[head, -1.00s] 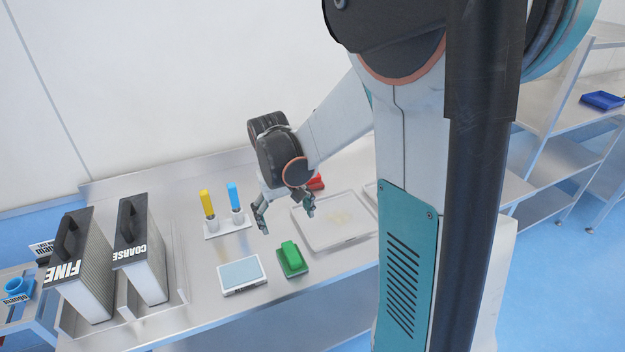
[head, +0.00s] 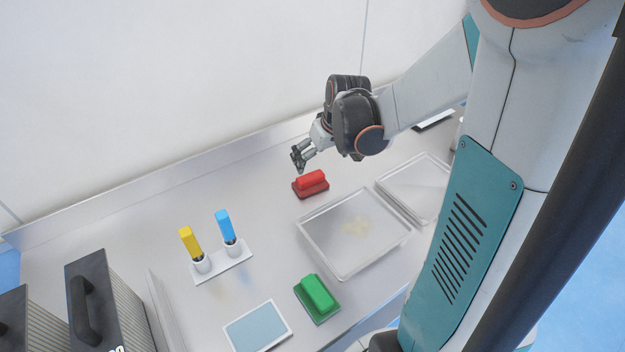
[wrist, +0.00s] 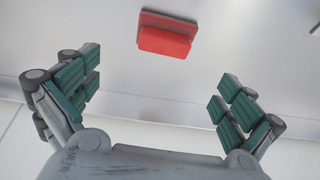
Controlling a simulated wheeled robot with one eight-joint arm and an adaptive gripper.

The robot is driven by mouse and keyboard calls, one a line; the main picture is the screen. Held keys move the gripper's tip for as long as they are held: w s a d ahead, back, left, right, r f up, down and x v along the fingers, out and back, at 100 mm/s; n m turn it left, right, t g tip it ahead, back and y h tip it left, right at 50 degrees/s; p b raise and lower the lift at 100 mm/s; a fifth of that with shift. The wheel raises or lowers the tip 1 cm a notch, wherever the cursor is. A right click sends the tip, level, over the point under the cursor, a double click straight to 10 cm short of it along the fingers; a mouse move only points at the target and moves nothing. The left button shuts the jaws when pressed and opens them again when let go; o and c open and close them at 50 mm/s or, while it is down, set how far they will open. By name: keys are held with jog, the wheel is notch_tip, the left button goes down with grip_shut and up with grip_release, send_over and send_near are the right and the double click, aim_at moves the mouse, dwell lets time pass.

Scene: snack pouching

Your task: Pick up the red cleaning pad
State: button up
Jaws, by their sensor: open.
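The red cleaning pad (head: 311,182) lies on the steel table, behind the clear tray. It has a raised block on a darker base. In the wrist view the red pad (wrist: 166,35) shows at the top, a little right of centre and beyond the fingertips. My gripper (head: 299,160) is above the table, just behind and left of the pad in the head view. In the wrist view my gripper (wrist: 160,95) has its fingers wide apart with nothing between them. It does not touch the pad.
A tray (head: 322,262) with a pale stain stands in front of the pad, with another tray (head: 428,172) to its right. A green pad (head: 318,296), a blue-topped plate (head: 257,329) and a holder (head: 222,264) with yellow and blue-handled tools are nearer. The table left of the pad is clear.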

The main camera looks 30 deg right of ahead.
aim_at(311, 176)
jog(key=b+x, duration=0.1)
jog(key=x, duration=0.5)
jog(key=shift+w+f+b, duration=0.1)
jog(key=shift+f+b, duration=0.15)
jog(key=shift+b, duration=0.15)
jog(key=shift+a+b+x, duration=0.15)
jog(key=shift+b+x, duration=0.55)
jog(key=shift+x, duration=0.65)
jog(key=shift+a+b+x, duration=0.15)
jog(key=shift+b+x, duration=0.5)
jog(key=shift+x, duration=0.7)
jog(key=shift+s, duration=0.25)
jog(key=c, duration=1)
